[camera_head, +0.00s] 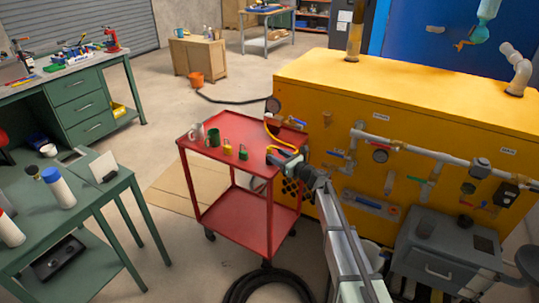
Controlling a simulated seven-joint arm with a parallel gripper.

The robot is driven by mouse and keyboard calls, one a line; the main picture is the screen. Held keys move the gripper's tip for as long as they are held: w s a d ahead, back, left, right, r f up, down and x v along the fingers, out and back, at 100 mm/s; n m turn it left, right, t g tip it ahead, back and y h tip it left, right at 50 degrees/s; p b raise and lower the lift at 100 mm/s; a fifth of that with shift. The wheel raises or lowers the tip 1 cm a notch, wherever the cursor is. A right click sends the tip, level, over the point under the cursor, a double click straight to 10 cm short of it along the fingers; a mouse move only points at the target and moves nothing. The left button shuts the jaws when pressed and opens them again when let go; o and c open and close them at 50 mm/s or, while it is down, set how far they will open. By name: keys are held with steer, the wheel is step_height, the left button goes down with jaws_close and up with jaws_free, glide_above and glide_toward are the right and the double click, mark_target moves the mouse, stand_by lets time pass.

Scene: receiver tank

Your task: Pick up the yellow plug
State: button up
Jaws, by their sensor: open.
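A small yellow item, likely the yellow plug (228,148), stands on the top shelf of the red cart (216,171). It is too small to make out its exact shape. A green mug-like item (213,138) is to its left and a small green item (243,153) to its right. My gripper (271,156) is open over the right part of the cart top, right of these items. The gap between its fingers is hard to see, and it appears apart from the yellow item.
A white item (195,132) stands at the cart's left. A yellow hose (278,142) curves behind my gripper. The yellow tank (400,100), with pipes and gauges, is close on the right. Green benches (90,203) stand on the left. A black hose coil (268,287) lies on the floor.

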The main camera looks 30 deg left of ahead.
mark_target(271, 151)
steer(key=shift+r+x, duration=0.2)
steer(key=shift+x, duration=1.05)
steer(key=shift+r+x, duration=0.2)
steer(key=shift+x, duration=1.05)
steer(key=shift+s, duration=0.15)
steer(key=shift+c, duration=0.4)
jaws_close()
